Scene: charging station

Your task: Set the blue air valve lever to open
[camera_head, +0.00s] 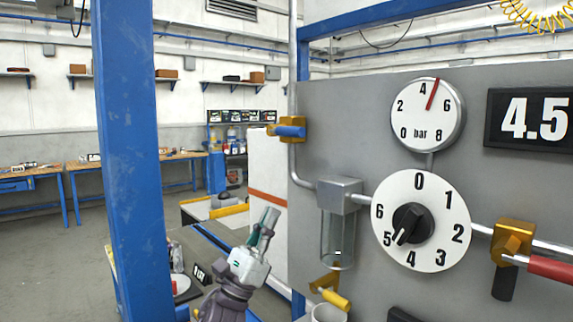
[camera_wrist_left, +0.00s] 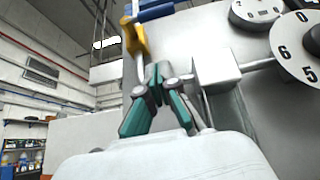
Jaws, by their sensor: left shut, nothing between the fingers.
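The blue lever (camera_head: 290,131) sits on a brass valve body (camera_head: 300,124) on the pipe at the left edge of the grey panel. The lever lies about horizontal, across the vertical pipe. In the left wrist view the lever (camera_wrist_left: 155,11) is at the top edge, partly cut off, with the brass body (camera_wrist_left: 136,42) below it. My left gripper (camera_head: 270,217) is shut and empty, below and left of the lever and apart from it. Its green-padded fingers also show in the left wrist view (camera_wrist_left: 154,82), pointing up towards the valve. My right gripper is not in view.
The panel (camera_head: 335,110) carries a pressure gauge (camera_head: 428,114), a numbered dial (camera_head: 420,220), a glass filter bowl (camera_head: 338,235), a yellow-handled valve (camera_head: 330,292) and a red-handled valve (camera_head: 515,245). A blue post (camera_head: 130,150) stands left of my arm.

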